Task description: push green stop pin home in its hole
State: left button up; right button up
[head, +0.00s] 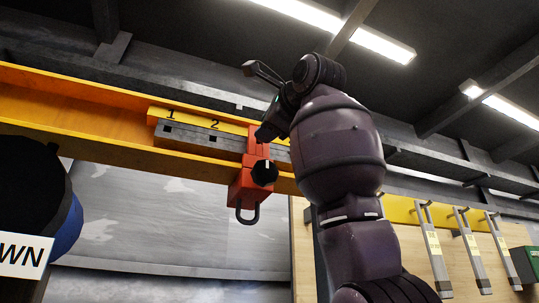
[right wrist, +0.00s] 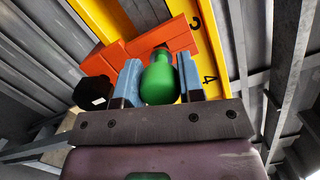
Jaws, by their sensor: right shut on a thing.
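The green stop pin (right wrist: 160,82) shows in the right wrist view between the two blue-grey fingers of my right gripper (right wrist: 159,62). The gripper is shut on it. The pin's narrower far end points at the orange trolley block (right wrist: 172,36); its tip and the hole are hidden, so I cannot tell how deep it sits. In the head view the orange trolley (head: 245,187) hangs at the yellow beam, with a black knob (head: 264,172) and a hook loop below. My right gripper (head: 266,131) is at its upper part there, mostly hidden by my wrist. My left gripper is out of view.
The yellow beam (head: 95,118) carries a grey rail (head: 190,137) with square holes and a numbered yellow strip. A dark round body with a blue side (head: 70,225) and a white sign (head: 25,254) stand at left. Several tagged bars (head: 470,255) hang at right.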

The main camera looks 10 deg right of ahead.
jog(key=shift+p+x, duration=0.4)
jog(key=shift+x, duration=0.4)
jog(key=o, duration=1.2)
jog(key=shift+d, duration=0.15)
jog(key=shift+s+d, duration=0.1)
jog(key=shift+s, duration=0.15)
jog(key=shift+b+v, duration=1.9)
jog(key=shift+v, duration=3.2)
